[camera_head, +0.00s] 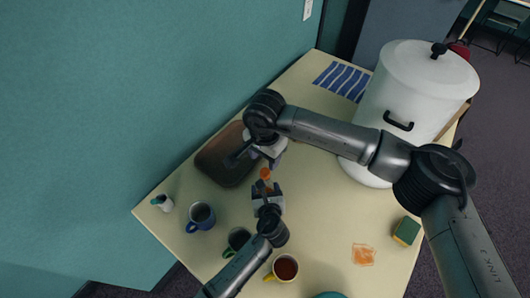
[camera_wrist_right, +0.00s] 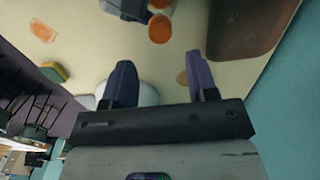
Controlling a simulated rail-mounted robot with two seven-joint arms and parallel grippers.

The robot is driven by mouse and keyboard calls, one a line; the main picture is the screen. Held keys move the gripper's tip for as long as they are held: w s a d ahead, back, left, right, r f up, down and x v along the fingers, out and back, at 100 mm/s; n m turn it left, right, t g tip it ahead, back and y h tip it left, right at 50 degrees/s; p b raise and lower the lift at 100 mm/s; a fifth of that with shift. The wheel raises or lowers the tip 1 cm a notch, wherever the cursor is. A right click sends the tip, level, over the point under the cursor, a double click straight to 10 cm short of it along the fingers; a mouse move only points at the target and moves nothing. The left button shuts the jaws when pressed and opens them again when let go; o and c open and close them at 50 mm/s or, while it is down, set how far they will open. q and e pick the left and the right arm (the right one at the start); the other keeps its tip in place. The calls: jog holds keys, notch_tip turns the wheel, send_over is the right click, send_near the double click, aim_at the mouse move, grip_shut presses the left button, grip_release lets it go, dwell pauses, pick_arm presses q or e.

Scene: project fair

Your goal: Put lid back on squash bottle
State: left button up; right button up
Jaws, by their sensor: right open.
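An orange piece (camera_head: 265,173), which looks like part of the squash bottle, stands between the fingertips of my left gripper (camera_head: 267,189). The left gripper appears shut around it. In the right wrist view, a round orange end (camera_wrist_right: 160,28) shows beside the left gripper (camera_wrist_right: 128,9); whether this is a lid or the bottle itself is unclear. My right gripper (camera_head: 262,155) is open and empty, a little above the left one in the head view.
A brown tray (camera_head: 222,160) lies left of the right gripper. Mugs (camera_head: 201,215) (camera_head: 238,239) (camera_head: 285,268) stand near the front. A large white pot (camera_head: 410,95) stands at right, with a sponge (camera_head: 405,231) nearer the front. An orange stain (camera_head: 363,254) marks the table. A teal wall borders it.

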aim_at(265, 171)
jog(key=shift+f, duration=3.4)
jog(key=shift+c, duration=0.3)
jog(key=c, duration=0.9)
jog(key=shift+m, duration=1.6)
jog(key=o, duration=1)
jog(key=shift+o, duration=0.2)
